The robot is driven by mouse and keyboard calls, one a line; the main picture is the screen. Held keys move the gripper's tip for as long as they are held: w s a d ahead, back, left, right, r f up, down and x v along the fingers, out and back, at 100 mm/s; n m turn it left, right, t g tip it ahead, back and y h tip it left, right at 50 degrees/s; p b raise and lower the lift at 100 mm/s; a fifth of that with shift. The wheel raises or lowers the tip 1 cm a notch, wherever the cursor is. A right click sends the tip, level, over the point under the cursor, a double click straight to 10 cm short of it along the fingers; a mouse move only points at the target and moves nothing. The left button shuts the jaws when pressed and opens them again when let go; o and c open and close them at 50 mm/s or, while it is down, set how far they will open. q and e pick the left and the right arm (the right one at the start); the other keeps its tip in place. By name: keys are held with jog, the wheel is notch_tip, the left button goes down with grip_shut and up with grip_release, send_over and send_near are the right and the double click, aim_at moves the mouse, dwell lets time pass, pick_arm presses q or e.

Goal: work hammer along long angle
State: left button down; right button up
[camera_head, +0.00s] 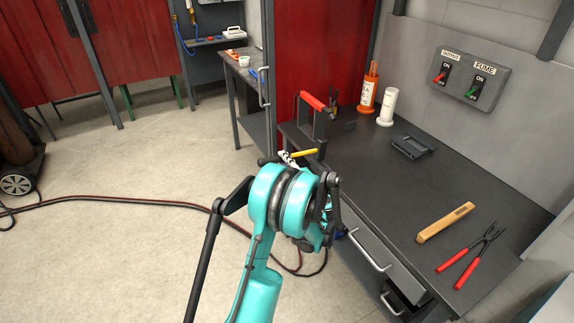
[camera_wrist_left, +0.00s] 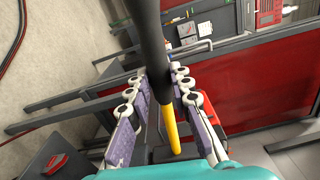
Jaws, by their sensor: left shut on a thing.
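My left gripper (camera_head: 288,159) is beside the near left edge of the dark workbench, with its teal wrist hiding much of it. It is shut on the hammer, whose yellow part (camera_head: 304,153) sticks out to the right. In the left wrist view, the hammer (camera_wrist_left: 172,130) runs between the two pad-lined fingers, yellow below and thick black above. My right gripper is not in view.
On the workbench (camera_head: 385,185) lie a wooden-handled tool (camera_head: 445,222) and red-handled pliers (camera_head: 470,256). An orange bottle (camera_head: 368,92), a white cylinder (camera_head: 387,107) and a dark tray (camera_head: 412,146) stand farther back. The bench middle is clear. A hose (camera_head: 130,202) crosses the floor.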

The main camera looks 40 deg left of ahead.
pick_arm(q)
jog(key=v, duration=0.3)
jog(key=shift+s+d, duration=0.1)
jog(key=shift+d, duration=0.25)
jog(key=shift+f, duration=0.35)
dwell(0.9)
jog(key=shift+a, duration=0.15)
jog(key=shift+x, duration=2)
jog(key=shift+v, duration=2.1)
jog(key=shift+x, duration=2.05)
jog(key=v, duration=0.4)
